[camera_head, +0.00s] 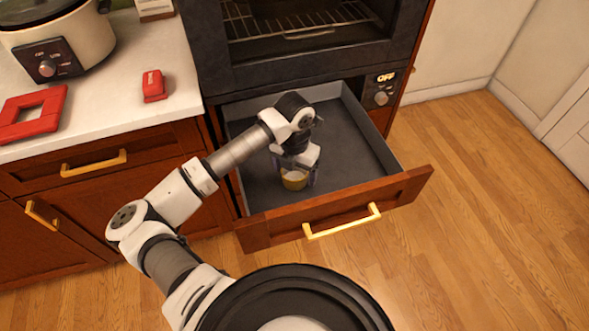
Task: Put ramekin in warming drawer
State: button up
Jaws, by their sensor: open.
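The warming drawer (352,145) is pulled out below the oven, with a dark grey floor and a wooden front with a gold handle. The ramekin (294,181) is a small yellowish cup with a pale top, inside the drawer toward its front left. My gripper (296,177) points down into the drawer, its fingers open on either side of the ramekin. My wrist and gripper hide part of the ramekin. I cannot tell whether the fingers touch it.
The oven (300,40) with wire racks is above the drawer. A dial panel (380,90) reading OFF is to its right. On the left counter (110,85) are a slow cooker (58,45), a red frame (33,113) and a small red object (154,86). Wooden floor on the right is clear.

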notch_tip(320, 180, up, 12)
jog(key=b, duration=0.2)
jog(key=shift+d, duration=0.1)
dwell(0.3)
